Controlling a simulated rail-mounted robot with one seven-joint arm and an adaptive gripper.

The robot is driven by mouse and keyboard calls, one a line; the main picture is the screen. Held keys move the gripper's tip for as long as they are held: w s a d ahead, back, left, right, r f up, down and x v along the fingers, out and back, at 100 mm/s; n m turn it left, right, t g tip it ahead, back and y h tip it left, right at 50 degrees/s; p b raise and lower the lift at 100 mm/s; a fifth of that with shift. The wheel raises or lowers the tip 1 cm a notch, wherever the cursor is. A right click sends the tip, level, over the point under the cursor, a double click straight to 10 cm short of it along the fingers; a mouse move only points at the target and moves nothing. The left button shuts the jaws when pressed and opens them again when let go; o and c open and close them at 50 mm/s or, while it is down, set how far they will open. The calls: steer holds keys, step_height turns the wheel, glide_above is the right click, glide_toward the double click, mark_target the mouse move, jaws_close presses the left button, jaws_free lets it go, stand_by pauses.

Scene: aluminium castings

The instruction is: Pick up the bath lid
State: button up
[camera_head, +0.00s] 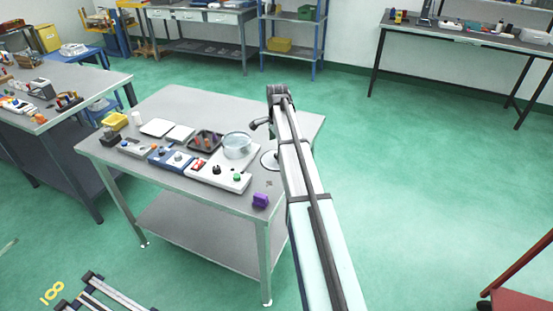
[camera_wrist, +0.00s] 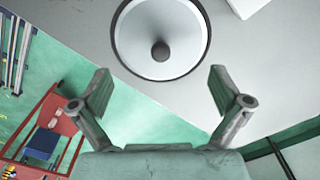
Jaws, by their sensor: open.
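The bath lid (camera_wrist: 140,38) is a round, pale disc with a dark rim and a dark round knob (camera_wrist: 160,51) in its middle. It lies on the grey table, and its top edge is cut off in the wrist view. In the head view the lid (camera_head: 268,160) shows beside my arm, which hides part of it. My gripper (camera_wrist: 160,82) is open and empty, its two fingers spread apart near the lid's lower edge in the wrist view. The knob is beyond the fingertips, roughly centred between them. In the head view the fingers cannot be made out clearly.
A dark tray (camera_head: 206,141), a blue-and-white unit (camera_head: 171,158) and a purple block (camera_head: 260,200) share the table (camera_head: 165,105). The table's right end is mostly bare.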

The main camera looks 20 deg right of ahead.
mark_target(276, 154)
steer(key=shift+a+f+p, duration=0.2)
steer(key=shift+f+p, duration=0.7)
steer(key=shift+f, duration=1.5)
jaws_close()
